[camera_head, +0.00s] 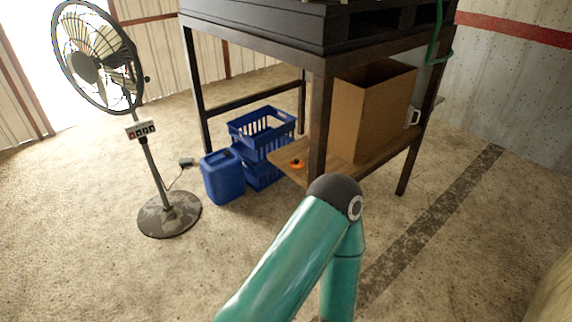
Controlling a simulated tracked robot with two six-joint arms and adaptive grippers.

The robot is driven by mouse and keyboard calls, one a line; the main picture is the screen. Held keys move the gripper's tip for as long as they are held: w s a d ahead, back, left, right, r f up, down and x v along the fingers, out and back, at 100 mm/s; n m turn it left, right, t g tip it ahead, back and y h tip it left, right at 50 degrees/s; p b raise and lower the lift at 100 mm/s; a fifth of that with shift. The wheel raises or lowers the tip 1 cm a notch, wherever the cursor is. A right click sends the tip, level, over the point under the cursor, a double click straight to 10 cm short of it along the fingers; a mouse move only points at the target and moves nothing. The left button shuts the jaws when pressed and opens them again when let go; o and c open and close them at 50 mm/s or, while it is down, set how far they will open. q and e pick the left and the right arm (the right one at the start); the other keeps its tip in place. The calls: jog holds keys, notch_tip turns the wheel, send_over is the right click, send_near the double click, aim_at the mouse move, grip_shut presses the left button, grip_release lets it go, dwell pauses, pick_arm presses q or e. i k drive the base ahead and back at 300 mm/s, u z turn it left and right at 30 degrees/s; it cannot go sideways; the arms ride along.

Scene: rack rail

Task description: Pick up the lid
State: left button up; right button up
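A small orange round object (297,164), which may be the lid, lies on the wooden lower shelf (288,172) of the dark rack. It is near the shelf's left end, just left of the front rack leg. It is too small to make out in detail. A teal arm of mine with a dark joint cap rises from the bottom of the view in front of the rack. Neither of my grippers shows in the view.
A fan (168,215) stands further left. Dark rack legs (319,125) flank the shelf. Floor in front is clear.

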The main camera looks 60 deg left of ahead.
aim_at(296, 163)
jog(key=z, duration=1.5)
jog(key=i, duration=0.1)
jog(key=u, duration=2.85)
jog(key=i, duration=0.3)
jog(key=u, duration=2.85)
jog(key=i, duration=0.95)
jog(key=z, duration=2.9)
